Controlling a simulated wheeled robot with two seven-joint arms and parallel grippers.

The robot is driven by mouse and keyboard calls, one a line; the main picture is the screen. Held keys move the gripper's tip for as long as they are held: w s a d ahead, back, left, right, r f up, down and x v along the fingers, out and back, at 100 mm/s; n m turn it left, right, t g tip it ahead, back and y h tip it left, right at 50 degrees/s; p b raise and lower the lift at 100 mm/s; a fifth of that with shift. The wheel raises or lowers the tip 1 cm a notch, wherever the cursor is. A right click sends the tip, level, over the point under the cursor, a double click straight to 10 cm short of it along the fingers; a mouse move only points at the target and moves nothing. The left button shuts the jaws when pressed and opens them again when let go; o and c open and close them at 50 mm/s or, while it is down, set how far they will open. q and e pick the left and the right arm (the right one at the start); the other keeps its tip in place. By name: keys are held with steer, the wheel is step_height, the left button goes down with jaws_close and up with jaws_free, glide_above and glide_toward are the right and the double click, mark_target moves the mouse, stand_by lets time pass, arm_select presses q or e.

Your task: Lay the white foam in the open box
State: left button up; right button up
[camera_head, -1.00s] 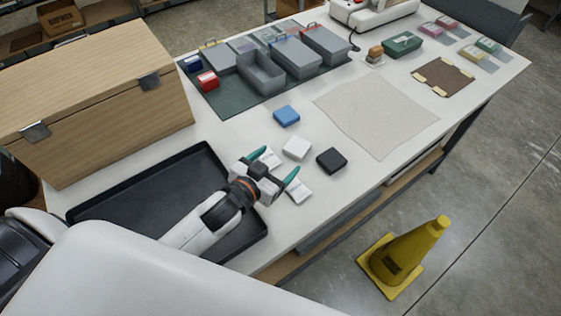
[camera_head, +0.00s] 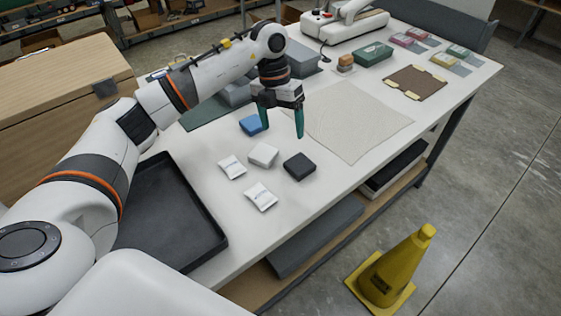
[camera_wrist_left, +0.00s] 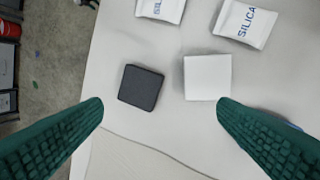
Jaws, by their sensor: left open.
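The white foam (camera_head: 263,155) is a small white block lying flat on the table between a black block (camera_head: 299,166) and white silica packets (camera_head: 232,167). In the left wrist view the foam (camera_wrist_left: 208,77) lies beyond the right fingertip, beside the black block (camera_wrist_left: 140,87). My left gripper (camera_head: 282,132) is open and empty, above the table and behind the foam, with its fingers pointing down. A grey box (camera_head: 235,92) shows partly behind my left arm and appears to be the open box; its inside is hidden. My right gripper is out of view.
A blue block (camera_head: 250,125) lies beside the left finger. A pale sheet (camera_head: 350,120) covers the table to the right. A black tray (camera_head: 170,215) is at front left, a wooden chest (camera_head: 60,100) at far left. A yellow cone (camera_head: 395,270) stands on the floor.

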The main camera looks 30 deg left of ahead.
arm_select(q)
steer(key=a+r+y, duration=0.2)
steer(key=a, duration=0.2)
steer(key=p, duration=0.2)
glide_above(263, 152)
steer(key=w, duration=0.1)
steer(key=shift+n, duration=0.3)
step_height(263, 152, down, 6)
steer(key=shift+w+a+f, duration=0.1)
steer(key=f, duration=0.2)
steer(key=s+f+p, duration=0.1)
steer(key=f, duration=0.1)
steer(key=shift+f, duration=0.65)
steer(key=c, duration=1.1)
arm_select(e)
steer(key=r, duration=0.3)
steer(key=shift+s+d, duration=0.15)
steer(key=shift+d, duration=0.05)
arm_select(q)
steer(key=shift+r, duration=0.1)
